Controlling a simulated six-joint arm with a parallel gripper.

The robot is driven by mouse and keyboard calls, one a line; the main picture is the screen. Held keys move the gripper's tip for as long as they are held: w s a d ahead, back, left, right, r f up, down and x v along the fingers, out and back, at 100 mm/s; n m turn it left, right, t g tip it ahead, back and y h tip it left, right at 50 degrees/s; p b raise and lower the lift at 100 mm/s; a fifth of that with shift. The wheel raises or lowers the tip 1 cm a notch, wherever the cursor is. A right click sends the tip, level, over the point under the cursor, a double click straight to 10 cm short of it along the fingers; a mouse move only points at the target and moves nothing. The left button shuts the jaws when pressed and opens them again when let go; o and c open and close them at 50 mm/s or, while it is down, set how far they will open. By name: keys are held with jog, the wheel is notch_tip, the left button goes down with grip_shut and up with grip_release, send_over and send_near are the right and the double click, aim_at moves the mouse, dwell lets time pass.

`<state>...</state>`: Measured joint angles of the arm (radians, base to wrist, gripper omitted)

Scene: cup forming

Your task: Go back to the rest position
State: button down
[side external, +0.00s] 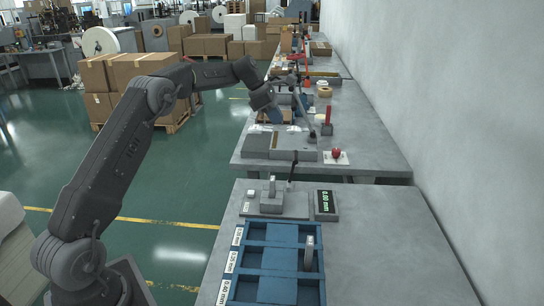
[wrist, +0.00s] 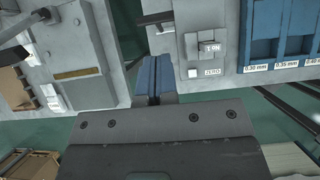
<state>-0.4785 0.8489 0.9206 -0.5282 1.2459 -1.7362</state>
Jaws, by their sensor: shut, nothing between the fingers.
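No marker of a rest position shows in either view.
The near table holds a blue compartment tray (side external: 238,262) with an upright metal piece (side external: 309,253), a grey gauge (side external: 285,204) and a display (side external: 325,203) reading 0.00 mm. The farther table carries a grey device (side external: 293,154) and a red knob (side external: 336,153).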

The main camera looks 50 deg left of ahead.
jog(key=s+d+r+m+y, duration=0.1)
jog(key=s+d+r+m, duration=0.55)
jog(key=s+d, duration=0.2)
jog(key=s+d+r+m+y, duration=0.1)
jog(key=s+d+r+m, duration=0.4)
jog(key=s+d+m, duration=0.3)
jog(key=s+d+f+m+y, duration=0.1)
jog(key=s+d+f+m, duration=0.1)
jog(key=s+m, duration=0.4)
jog(key=s+d+f+m+t+y, duration=0.1)
jog(key=s+d+f+m, duration=0.2)
jog(key=s, duration=1.4)
notch_tip(320, 180, down, 2)
jog(key=m, duration=0.3)
jog(key=shift+d+f, duration=0.15)
jog(key=shift+d, duration=0.05)
